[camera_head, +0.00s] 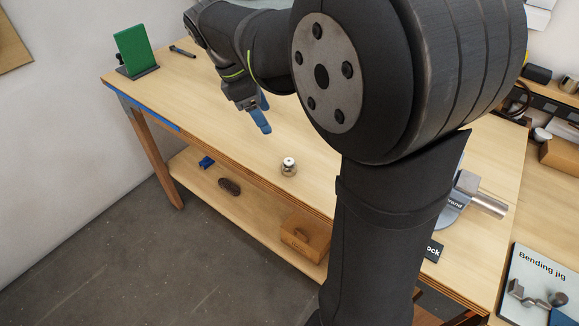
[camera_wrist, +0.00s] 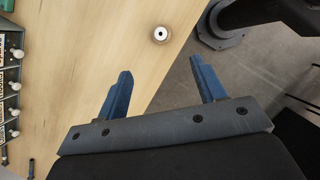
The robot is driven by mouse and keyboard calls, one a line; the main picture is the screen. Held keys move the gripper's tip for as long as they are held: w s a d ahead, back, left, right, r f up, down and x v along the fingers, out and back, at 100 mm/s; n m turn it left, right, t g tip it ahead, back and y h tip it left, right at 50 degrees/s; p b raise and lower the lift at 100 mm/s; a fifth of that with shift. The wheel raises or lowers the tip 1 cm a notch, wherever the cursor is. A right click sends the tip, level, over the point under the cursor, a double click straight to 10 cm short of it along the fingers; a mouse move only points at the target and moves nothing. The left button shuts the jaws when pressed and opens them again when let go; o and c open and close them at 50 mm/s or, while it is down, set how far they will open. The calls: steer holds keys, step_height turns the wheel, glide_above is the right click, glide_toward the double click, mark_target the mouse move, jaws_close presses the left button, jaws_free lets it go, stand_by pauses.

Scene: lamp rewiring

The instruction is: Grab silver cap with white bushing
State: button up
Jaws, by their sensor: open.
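The silver cap with white bushing (camera_head: 289,166) stands upright on the wooden workbench near its front edge in the head view. In the wrist view the cap (camera_wrist: 161,34) shows from above, its white bushing in the middle, close to the table edge. My gripper (camera_head: 262,117) hangs over the bench to the left of the cap and farther back, apart from it. In the wrist view my gripper (camera_wrist: 160,82) has its two blue fingers wide apart, with nothing between them. The cap lies beyond the fingertips, roughly between their lines.
A green panel on a dark stand (camera_head: 137,51) is at the bench's far left end. A vise-like tool (camera_head: 462,196) and a bending jig board (camera_head: 535,285) are at the right. A lower shelf holds a wooden box (camera_head: 305,236). The bench around the cap is clear.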

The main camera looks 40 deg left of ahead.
glide_above(289, 161)
steer(key=s+a, duration=0.1)
steer(key=f, duration=1)
steer(key=shift+s+a+f, duration=0.1)
steer(key=shift+a+f, duration=0.1)
steer(key=shift+f, duration=0.1)
steer(key=shift+x, duration=3.05)
steer(key=shift+s+a, duration=0.15)
steer(key=shift+c, duration=0.2)
steer(key=c, duration=1.1)
